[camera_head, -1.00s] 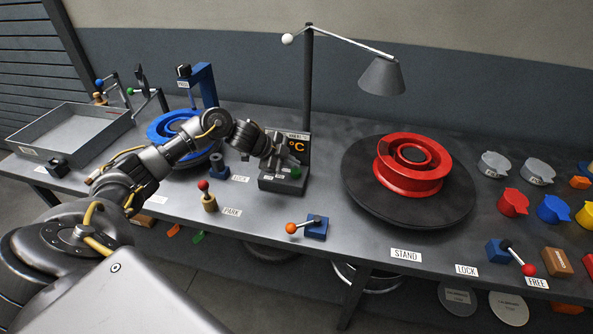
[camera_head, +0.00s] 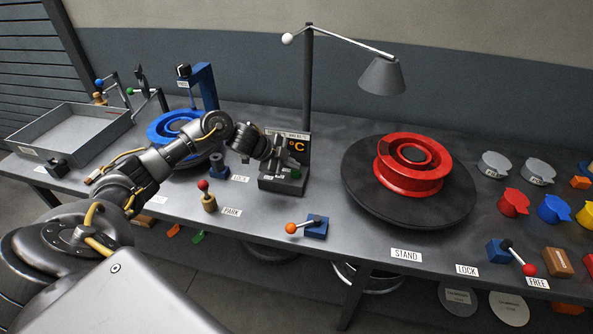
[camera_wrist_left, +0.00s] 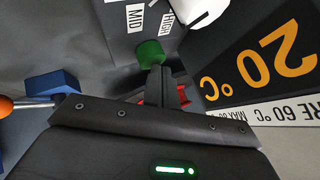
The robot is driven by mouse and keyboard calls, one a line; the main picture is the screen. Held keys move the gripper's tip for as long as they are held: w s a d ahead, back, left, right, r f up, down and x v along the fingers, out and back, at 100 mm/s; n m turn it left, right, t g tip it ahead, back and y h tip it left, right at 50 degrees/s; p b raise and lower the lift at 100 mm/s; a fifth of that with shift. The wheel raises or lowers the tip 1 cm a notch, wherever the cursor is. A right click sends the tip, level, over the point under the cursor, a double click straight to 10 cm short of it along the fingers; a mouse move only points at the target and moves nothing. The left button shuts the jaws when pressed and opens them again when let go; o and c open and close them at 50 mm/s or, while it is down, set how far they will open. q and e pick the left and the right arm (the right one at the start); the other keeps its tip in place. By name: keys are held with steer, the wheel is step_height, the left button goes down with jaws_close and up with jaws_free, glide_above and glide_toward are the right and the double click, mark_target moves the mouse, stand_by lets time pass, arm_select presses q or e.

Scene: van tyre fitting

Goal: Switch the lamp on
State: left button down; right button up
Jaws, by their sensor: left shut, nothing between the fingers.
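The lamp has a grey cone shade (camera_head: 382,76) on a thin arm from a dark post (camera_head: 308,80). No glow shows on the shade; its inside is hidden. My left gripper (camera_head: 284,160) is shut and empty over a dark box (camera_head: 283,185) with an orange °C display at the foot of the post. In the left wrist view the closed fingertips (camera_wrist_left: 162,70) are close to a green knob (camera_wrist_left: 150,52); I cannot tell whether they touch. A red part shows partly hidden behind the fingers. I cannot make out which part is the lamp's switch. My right gripper is not in view.
A red wheel rim (camera_head: 387,178) sits on a black round stand (camera_head: 365,200). An orange-tipped lever (camera_head: 291,228) and a red-topped peg (camera_head: 203,186) stand near the front edge. A blue rim (camera_head: 155,128) and a grey tray (camera_head: 27,141) are on the left.

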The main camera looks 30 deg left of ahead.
mark_target(292, 171)
arm_select(q)
steer(key=shift+f, duration=0.4)
steer(key=shift+r, duration=0.1)
stand_by(0.3)
steer(key=shift+r+p, duration=0.75)
step_height(292, 171, up, 6)
steer(key=p, duration=0.6)
stand_by(0.3)
